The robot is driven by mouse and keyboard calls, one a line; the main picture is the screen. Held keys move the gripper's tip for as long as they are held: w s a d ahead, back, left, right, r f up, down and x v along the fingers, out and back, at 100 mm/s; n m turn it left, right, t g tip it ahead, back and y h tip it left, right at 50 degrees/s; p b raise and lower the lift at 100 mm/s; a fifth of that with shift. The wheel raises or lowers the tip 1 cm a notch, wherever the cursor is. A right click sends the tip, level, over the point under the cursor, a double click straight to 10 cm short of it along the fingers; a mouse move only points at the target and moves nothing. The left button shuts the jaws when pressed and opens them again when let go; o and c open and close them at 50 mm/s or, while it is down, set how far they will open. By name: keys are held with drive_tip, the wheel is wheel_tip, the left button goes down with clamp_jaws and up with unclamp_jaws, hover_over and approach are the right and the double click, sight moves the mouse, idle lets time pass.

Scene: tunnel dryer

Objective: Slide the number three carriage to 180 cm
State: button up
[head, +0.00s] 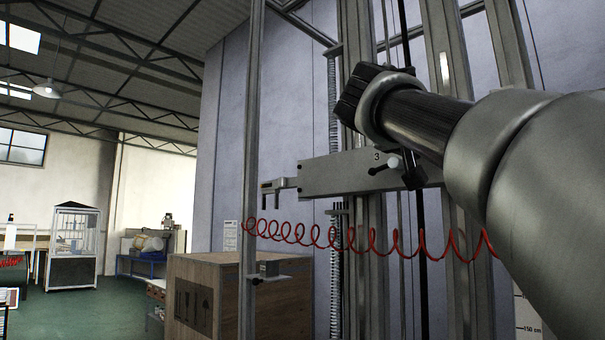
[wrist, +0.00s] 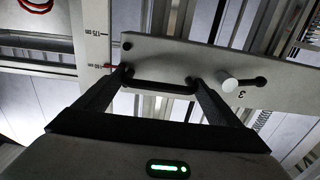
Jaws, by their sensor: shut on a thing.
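The number three carriage (head: 330,172) is a grey plate marked 3 on the vertical rails in the head view. It also fills the upper middle of the wrist view (wrist: 210,62), where its 3 appears upside down. A pale knob (wrist: 229,85) stands out from it. My gripper (wrist: 159,80) is shut on the carriage's dark handle bar (wrist: 158,85), with a finger near each end. In the head view my gripper (head: 411,172) is partly hidden by my arm. The scale strip (wrist: 93,50) shows 175 cm and 180 cm; a red pointer (wrist: 112,65) lies about level with the 180 mark.
A red coiled hose (head: 330,240) hangs across the rails below the carriage. A wooden crate (head: 205,300) stands at lower left, behind a slim upright post (head: 250,150). Open green floor (head: 85,315) lies further left.

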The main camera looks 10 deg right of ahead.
drive_tip(key=shift+s+d+r, duration=0.1)
drive_tip(key=shift+s+r, duration=0.05)
drive_tip(key=shift+r, duration=0.25)
drive_tip(key=shift+f, duration=0.1)
drive_tip(key=o, duration=1.2)
drive_tip(key=shift+o, duration=0.2)
drive_tip(key=shift+f, duration=0.1)
